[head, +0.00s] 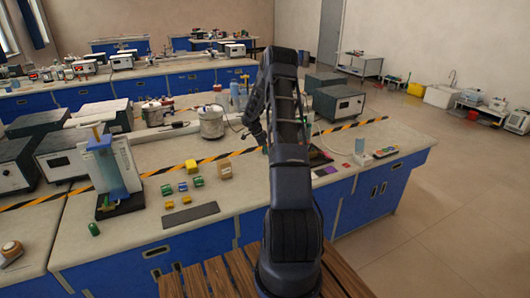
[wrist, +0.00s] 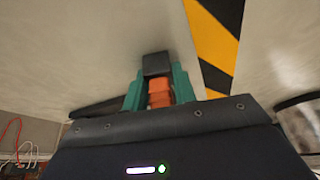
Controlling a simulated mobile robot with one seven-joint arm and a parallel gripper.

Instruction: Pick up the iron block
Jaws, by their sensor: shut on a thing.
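In the wrist view, a dark grey block (wrist: 157,63), which fits the iron block, sits at the fingertips of my gripper (wrist: 159,82). The teal fingers are shut on it. An orange ribbed piece (wrist: 160,94) shows between the fingers, nearer the palm; I cannot tell what it is. A pale surface lies behind the block; whether the block touches it is unclear. In the head view my own arm hides the block and most of the gripper.
A yellow-black striped line (head: 240,152) crosses the pale bench (head: 240,200). Several small coloured blocks (head: 184,187) and a dark flat plate (head: 190,215) lie left of my arm. A metal pot (head: 211,122) and a blue-columned device (head: 108,165) stand on the bench. Grey instrument boxes (head: 338,102) stand behind.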

